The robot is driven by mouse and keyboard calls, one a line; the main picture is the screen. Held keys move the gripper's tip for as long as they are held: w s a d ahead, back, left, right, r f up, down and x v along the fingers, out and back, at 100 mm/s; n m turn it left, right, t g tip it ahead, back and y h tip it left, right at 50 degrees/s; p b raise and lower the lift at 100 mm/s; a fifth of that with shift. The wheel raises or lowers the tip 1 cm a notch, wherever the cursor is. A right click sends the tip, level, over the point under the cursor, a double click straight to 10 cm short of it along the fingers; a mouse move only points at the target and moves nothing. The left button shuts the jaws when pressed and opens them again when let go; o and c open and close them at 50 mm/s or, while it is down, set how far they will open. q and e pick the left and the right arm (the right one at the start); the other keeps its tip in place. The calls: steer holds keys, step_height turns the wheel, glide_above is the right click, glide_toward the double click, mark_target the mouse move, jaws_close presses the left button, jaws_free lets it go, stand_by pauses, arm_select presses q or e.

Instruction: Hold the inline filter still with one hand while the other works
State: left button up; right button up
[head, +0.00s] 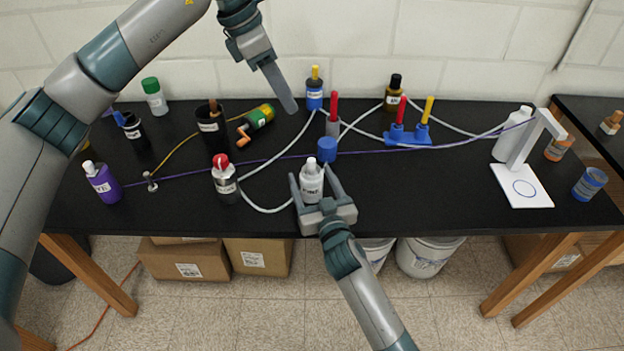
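No part is clearly marked as the inline filter. A blue cylinder (327,150) near the table's middle, in front of a grey upright piece with a red top (333,117), may belong to it; I cannot tell. Pale tubing (264,207) runs nearby. My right gripper (311,173) is open at the front edge, its fingers spread on both sides of a white labelled bottle (311,185); contact is not visible. My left gripper (289,108) points down above the back of the table, apart from the cylinder. It is seen edge-on, so its opening is hidden.
A blue valve block (407,137) with red and yellow handles stands right of the middle. A purple cord (250,162) crosses the table. Bottles stand left, including a red-capped one (226,182). A white stand (522,192) is at right. The front right centre is clear.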

steer(key=shift+s, duration=0.1)
steer(key=v, duration=1.1)
steer(key=shift+s+d, duration=0.15)
steer(key=shift+s, duration=0.25)
stand_by(0.3)
